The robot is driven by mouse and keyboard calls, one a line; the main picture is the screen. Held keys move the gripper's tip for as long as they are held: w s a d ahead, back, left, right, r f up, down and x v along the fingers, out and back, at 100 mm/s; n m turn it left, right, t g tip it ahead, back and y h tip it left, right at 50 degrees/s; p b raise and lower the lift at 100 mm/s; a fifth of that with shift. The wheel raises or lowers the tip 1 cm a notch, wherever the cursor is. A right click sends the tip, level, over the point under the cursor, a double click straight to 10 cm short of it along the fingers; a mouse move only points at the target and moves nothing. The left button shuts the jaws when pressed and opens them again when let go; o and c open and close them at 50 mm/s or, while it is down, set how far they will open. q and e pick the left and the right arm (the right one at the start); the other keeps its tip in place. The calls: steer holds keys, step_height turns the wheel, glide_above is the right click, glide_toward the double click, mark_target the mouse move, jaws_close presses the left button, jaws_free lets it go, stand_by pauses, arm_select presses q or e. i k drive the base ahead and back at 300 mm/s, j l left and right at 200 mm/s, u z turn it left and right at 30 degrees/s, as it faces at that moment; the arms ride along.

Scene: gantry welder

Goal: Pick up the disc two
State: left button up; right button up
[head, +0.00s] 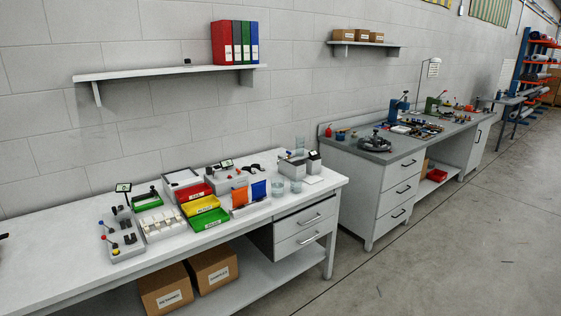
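I cannot pick out a disc marked two in the head view; at this distance labels and small parts are too small to read. Small parts stand on the near white workbench (60,268), among them a grey fixture with coloured knobs (122,240) and a tray of white pieces (163,226). A small dark thing (3,236) is cut off at the left edge, and I cannot tell what it is. Neither of my grippers can be made out in this view.
Red (193,192), yellow (200,205) and green (207,220) bins sit mid-bench. Glass beakers (279,187) stand at its right end. Cardboard boxes (213,268) are underneath. A second workbench (375,157) stands beyond. The floor (450,240) at right is clear.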

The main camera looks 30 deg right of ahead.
mark_target(248, 168)
steer(key=i+l+z, duration=0.25)
steer(key=i, duration=0.35)
steer(key=i+l+z, duration=0.3)
steer(key=i, duration=0.3)
steer(key=i+l+z, duration=0.1)
steer(key=i+z, duration=0.15)
steer(key=i, duration=0.4)
